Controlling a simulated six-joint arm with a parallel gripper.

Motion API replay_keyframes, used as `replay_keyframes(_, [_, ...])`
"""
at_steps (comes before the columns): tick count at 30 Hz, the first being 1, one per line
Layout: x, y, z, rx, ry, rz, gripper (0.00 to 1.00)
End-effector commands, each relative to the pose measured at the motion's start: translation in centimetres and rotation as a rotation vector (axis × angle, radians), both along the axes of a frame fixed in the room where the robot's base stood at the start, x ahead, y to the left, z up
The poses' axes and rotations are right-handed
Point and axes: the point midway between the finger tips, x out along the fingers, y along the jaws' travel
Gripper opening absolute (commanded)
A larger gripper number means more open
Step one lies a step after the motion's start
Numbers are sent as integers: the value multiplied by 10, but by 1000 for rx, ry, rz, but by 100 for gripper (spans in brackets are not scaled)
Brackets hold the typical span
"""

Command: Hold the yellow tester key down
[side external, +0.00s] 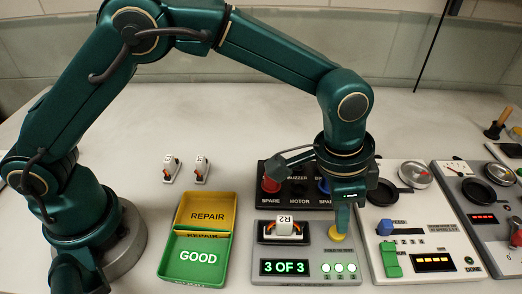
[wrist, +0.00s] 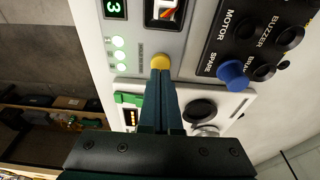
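The yellow tester key (side external: 337,233) is a round button on the grey tester panel (side external: 262,285). My gripper (side external: 342,222) points down with its fingertips at the key, and its fingers look shut together with nothing between them. In the wrist view the fingertips (wrist: 160,76) meet the edge of the yellow key (wrist: 160,62). They appear to touch it; how far the key is pressed I cannot tell. A servo marked R2 (side external: 285,227) sits in the tester's cradle. The tester display (side external: 284,267) reads 3 OF 3, and three green lamps (side external: 338,267) are lit.
A yellow REPAIR tray (side external: 207,200) and a green GOOD tray (side external: 197,275) lie left of the tester, both empty. Two white servos (side external: 171,168) stand behind them. A black panel with red and blue knobs (side external: 271,184) is behind the tester. A white panel (side external: 408,222) stands to the right.

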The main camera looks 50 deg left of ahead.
Motion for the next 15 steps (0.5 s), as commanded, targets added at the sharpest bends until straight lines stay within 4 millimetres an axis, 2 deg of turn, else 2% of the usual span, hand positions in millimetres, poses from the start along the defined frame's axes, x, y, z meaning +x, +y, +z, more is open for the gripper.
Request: replay_keyframes(15, [1, 0, 41, -1, -3, 0, 0])
